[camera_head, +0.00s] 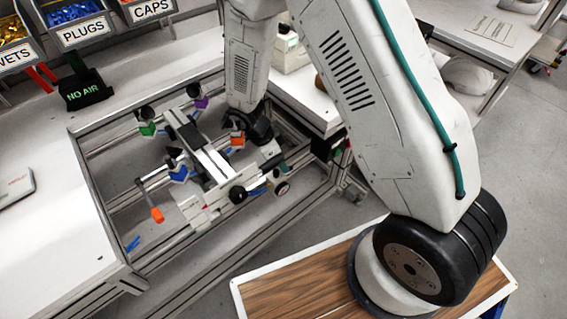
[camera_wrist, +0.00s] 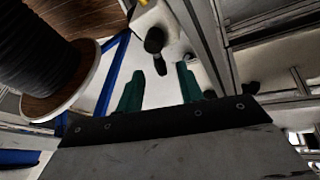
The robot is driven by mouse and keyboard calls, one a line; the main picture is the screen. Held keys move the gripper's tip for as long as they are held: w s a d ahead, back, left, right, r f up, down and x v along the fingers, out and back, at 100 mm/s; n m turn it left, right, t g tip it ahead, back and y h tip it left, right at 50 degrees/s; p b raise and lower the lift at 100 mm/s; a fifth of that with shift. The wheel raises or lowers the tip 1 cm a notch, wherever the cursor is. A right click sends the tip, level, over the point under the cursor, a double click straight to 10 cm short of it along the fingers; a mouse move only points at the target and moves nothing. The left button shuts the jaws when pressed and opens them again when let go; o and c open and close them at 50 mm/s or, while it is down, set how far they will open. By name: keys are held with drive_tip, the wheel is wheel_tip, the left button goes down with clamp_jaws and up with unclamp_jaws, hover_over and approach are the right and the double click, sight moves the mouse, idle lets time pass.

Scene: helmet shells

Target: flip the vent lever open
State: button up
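A black lever-like part (camera_wrist: 154,42) stands out from a pale body (camera_wrist: 168,18) at the top middle of the wrist view. It looks like the vent lever, but its open or closed position cannot be told. My gripper (camera_wrist: 158,71) has two dark green fingers spread apart. The lever's lower end shows between the fingertips, with no clear contact on either side.
The fixture has coloured pads, black knobs and an orange-handled crank (camera_head: 156,214), and sits over a metal rail frame (camera_head: 92,190). A "NO AIR" sign (camera_head: 85,92) and labelled bins (camera_head: 80,32) stand at the back left. The left white worktop (camera_head: 50,240) is mostly clear.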

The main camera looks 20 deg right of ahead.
drive_tip(key=shift+x, duration=1)
clamp_jaws()
drive_tip(key=shift+w+a+n+t, duration=0.15)
drive_tip(key=shift+n+t, duration=0.1)
drive_tip(key=shift+n, duration=0.4)
drive_tip(key=shift+w+d+n+t, duration=0.15)
drive_tip(key=shift+n+t, duration=0.1)
drive_tip(key=shift+n, duration=0.4)
drive_tip(key=shift+a, duration=0.1)
unclamp_jaws()
drive_tip(key=v, duration=0.8)
drive_tip(key=shift+a, duration=0.1)
